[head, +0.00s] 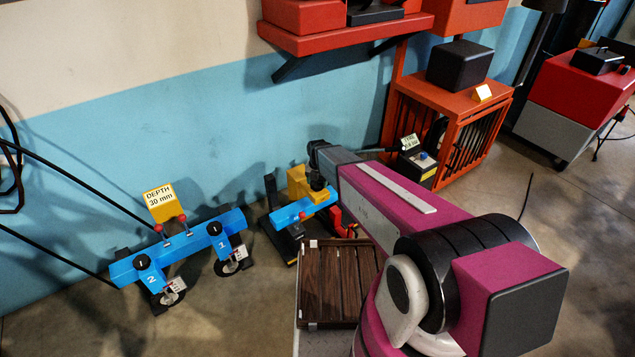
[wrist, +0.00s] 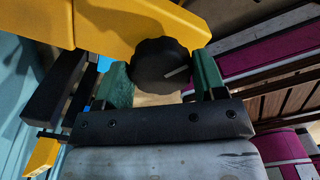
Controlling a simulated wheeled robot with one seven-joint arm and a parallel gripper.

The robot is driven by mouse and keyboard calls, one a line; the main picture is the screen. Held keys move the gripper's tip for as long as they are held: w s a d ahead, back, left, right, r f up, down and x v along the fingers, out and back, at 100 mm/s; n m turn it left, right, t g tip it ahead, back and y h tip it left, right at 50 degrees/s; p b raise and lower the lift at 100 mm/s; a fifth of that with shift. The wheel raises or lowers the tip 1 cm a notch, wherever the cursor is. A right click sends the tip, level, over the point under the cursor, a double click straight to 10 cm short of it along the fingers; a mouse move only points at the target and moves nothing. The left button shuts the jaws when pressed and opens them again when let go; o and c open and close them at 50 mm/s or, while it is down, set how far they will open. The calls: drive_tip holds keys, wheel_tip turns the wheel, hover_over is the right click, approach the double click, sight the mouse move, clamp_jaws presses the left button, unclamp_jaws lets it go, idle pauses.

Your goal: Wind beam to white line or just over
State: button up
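In the head view a short blue beam (head: 290,215) with a yellow block (head: 297,182) stands by the blue wall, left of my arm. My gripper (head: 317,183) is at its yellow part, with the fingers too small to make out there. In the wrist view a black ribbed knob (wrist: 160,65) with a white mark sits against a yellow part (wrist: 110,28). The green fingers of my gripper (wrist: 162,88) lie on either side of the knob and appear to touch it. I cannot make out a white line for the beam.
A longer blue beam (head: 180,245) on wheels, with a yellow depth sign (head: 160,203), stands to the left. A brown slatted panel (head: 338,285) lies beside my arm. An orange cage (head: 450,110) stands at the back right. Floor at the front left is clear.

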drive_tip(key=c, duration=0.3)
